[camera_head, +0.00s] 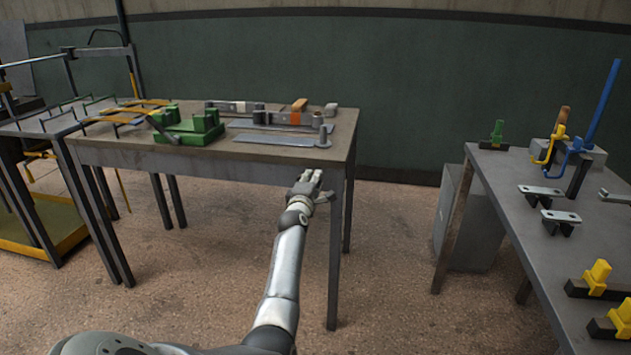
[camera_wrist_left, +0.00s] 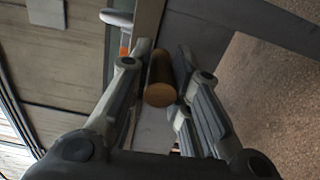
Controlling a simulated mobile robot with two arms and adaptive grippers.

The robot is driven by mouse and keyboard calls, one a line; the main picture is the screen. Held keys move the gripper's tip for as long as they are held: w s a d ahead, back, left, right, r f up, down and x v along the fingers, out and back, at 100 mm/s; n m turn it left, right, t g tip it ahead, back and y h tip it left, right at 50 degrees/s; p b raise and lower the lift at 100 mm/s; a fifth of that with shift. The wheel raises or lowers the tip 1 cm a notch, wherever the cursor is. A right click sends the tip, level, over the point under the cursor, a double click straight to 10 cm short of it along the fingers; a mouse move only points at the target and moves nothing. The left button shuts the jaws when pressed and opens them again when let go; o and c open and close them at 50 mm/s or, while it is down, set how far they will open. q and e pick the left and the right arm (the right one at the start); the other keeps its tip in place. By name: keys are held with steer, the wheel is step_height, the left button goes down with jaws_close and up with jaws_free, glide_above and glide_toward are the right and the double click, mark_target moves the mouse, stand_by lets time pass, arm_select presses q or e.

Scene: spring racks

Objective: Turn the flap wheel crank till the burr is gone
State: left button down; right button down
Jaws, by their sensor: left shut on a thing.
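My left gripper (camera_head: 311,177) is at the front right corner of the left table, beside its front edge. In the left wrist view its fingers (camera_wrist_left: 158,100) are shut around a round wooden handle (camera_wrist_left: 160,85), which I take to be the crank handle. The crank arm is not clear in either view. A small grey cylinder (camera_head: 317,121) and a post (camera_head: 323,136) stand on the table just beyond the gripper; I cannot tell whether either is the flap wheel. No burr can be made out. My right gripper is not in view.
The left table (camera_head: 215,157) holds a green fixture (camera_head: 187,127), a flat grey strip (camera_head: 273,139) and bars with an orange block (camera_head: 300,104). A right bench (camera_head: 535,220) carries yellow clamps (camera_head: 598,277) and a blue-handled lever (camera_head: 603,105). Open floor (camera_head: 390,250) lies between them.

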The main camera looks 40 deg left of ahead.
arm_select(q)
steer(key=shift+a+r+n, duration=0.15)
steer(key=shift+r+n, duration=0.05)
steer(key=shift+n, duration=0.2)
steer(key=c, duration=1.4)
jaws_free()
steer(key=shift+o, duration=0.5)
steer(key=shift+s, duration=0.2)
steer(key=v, duration=1.2)
steer(key=shift+w, duration=0.15)
steer(key=shift+f, duration=0.15)
